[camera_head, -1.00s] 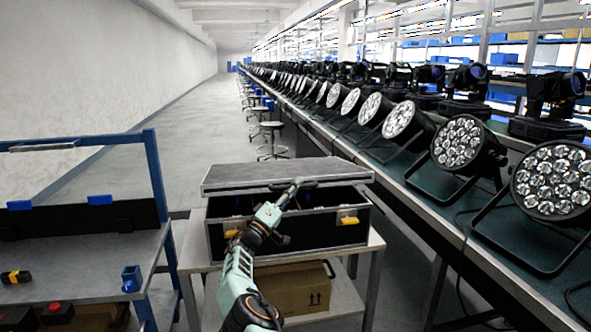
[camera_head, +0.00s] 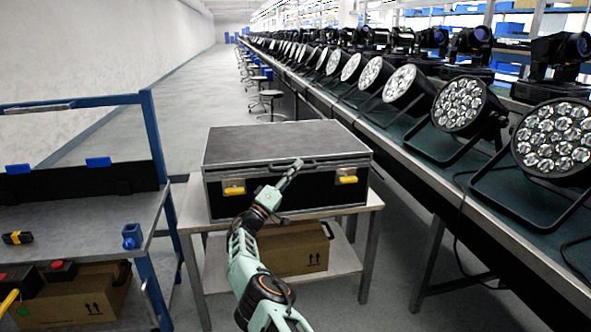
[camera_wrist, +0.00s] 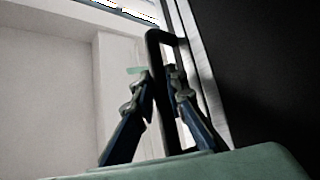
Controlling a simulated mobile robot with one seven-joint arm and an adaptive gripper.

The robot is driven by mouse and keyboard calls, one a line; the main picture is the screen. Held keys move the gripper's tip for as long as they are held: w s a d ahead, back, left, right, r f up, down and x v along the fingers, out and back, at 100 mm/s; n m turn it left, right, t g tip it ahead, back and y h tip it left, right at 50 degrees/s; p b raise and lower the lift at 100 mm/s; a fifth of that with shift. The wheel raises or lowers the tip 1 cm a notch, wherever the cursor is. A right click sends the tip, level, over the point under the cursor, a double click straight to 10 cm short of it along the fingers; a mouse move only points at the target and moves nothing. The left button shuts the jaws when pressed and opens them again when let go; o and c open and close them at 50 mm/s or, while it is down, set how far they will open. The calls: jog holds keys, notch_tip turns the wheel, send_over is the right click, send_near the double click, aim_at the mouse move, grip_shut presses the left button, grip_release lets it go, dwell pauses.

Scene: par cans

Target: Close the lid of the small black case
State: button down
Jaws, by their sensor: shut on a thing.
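The small black case (camera_head: 305,193) stands on a low table. Its grey lid (camera_head: 265,143) lies down level over the body, and no gap shows along its front edge. Two yellow latches, a left one (camera_head: 233,187) and a right one (camera_head: 347,179), sit on the front face. My gripper (camera_head: 297,164) is at the front edge of the lid by its black handle (camera_head: 322,163). In the wrist view my gripper's fingers (camera_wrist: 160,76) stand on both sides of the handle (camera_wrist: 153,45) and are shut on it. The case's inside is hidden.
The low table (camera_head: 369,202) carries a cardboard box (camera_head: 290,250) on its lower shelf. A grey workbench with a blue frame (camera_head: 152,130) stands at the left. A long bench with par cans (camera_head: 463,107) runs along the right. Floor shows between them.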

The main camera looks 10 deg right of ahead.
jog(key=shift+s+d+f, duration=0.15)
jog(key=shift+f, duration=0.55)
jog(key=c, duration=1.9)
grip_release()
jog(key=shift+c, duration=0.2)
jog(key=shift+r, duration=0.15)
jog(key=v, duration=1.2)
jog(key=shift+r, duration=0.1)
